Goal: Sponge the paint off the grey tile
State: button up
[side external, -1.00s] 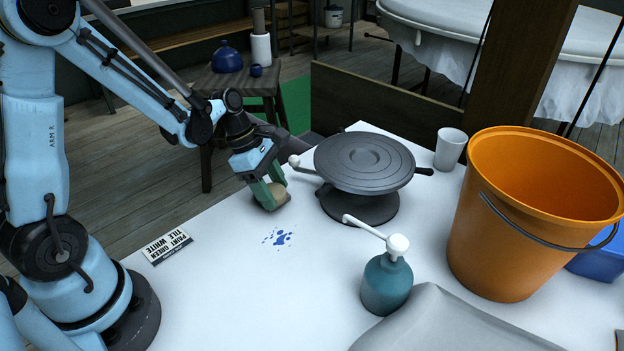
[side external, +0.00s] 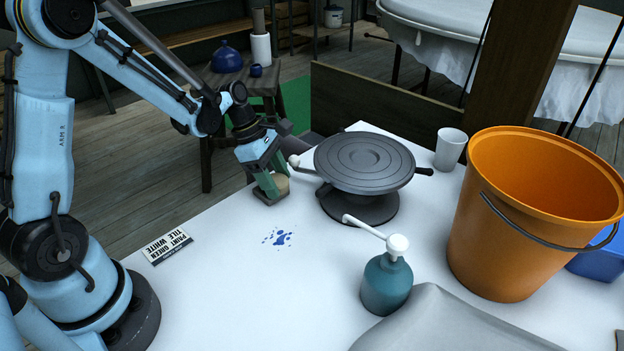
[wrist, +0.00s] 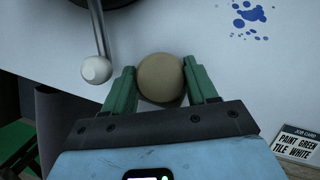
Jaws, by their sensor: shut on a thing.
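My gripper (side external: 271,190) is over the far left edge of the white table, its green fingers shut on a round tan sponge (side external: 281,184). In the wrist view, the sponge (wrist: 161,78) sits between the two green fingers (wrist: 160,85). Blue paint splatter (side external: 279,238) lies on the white surface, nearer the camera than my gripper and apart from it. The splatter also shows at the top right of the wrist view (wrist: 248,14). I cannot make out a separate grey tile; the underside of the sponge is hidden.
A dark grey turntable (side external: 365,163) stands right of my gripper, with a white-knobbed rod (wrist: 97,69) close by. A teal pump bottle (side external: 387,283), orange bucket (side external: 500,240), white cup (side external: 450,150) and grey cloth (side external: 440,325) stand or lie rightward. A job card (side external: 167,247) lies left.

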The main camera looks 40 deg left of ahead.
jog(key=shift+a, duration=1.2)
jog(key=shift+s+a, duration=0.1)
jog(key=shift+s, duration=0.65)
jog(key=shift+s+d+f, duration=0.15)
jog(key=shift+s+d, duration=0.4)
jog(key=shift+d, duration=1.55)
jog(key=shift+w+d, duration=0.15)
